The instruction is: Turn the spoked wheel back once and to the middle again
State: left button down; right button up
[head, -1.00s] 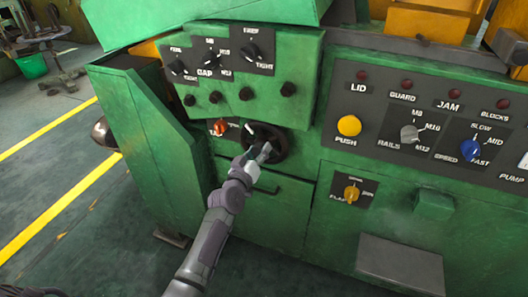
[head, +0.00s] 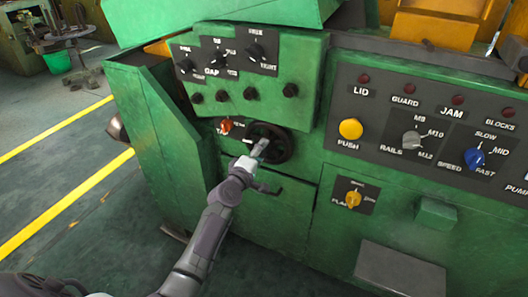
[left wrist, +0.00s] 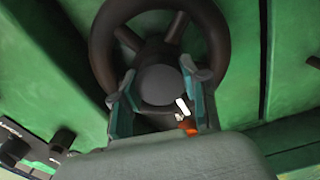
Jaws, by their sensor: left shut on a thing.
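The spoked wheel (head: 286,147) is a dark handwheel on the green machine front, below the row of small black knobs. In the left wrist view its thick rim (left wrist: 217,45), two spokes and round hub (left wrist: 162,84) show large. My left gripper (head: 260,149) reaches it from the lower left and is shut on the wheel. In the left wrist view its fingers (left wrist: 160,95) sit on either side of the hub area; the exact part between the pads is partly hidden. My right gripper is not in view.
An orange knob (head: 225,126) sits just left of the wheel. A dark drawer handle (head: 268,190) is below it. To the right are a yellow push button (head: 350,129), a grey rails knob (head: 411,140) and a blue speed knob (head: 475,157). Open floor lies left.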

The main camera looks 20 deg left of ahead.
pick_arm(q)
jog(key=shift+n, duration=2)
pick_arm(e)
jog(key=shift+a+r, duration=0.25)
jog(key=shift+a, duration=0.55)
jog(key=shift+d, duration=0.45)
pick_arm(q)
jog(key=c, duration=0.6)
grip_release()
jog(key=shift+s, duration=0.1)
jog(key=s, duration=1.1)
jog(key=shift+s+a, duration=0.25)
jog(key=shift+s, duration=0.15)
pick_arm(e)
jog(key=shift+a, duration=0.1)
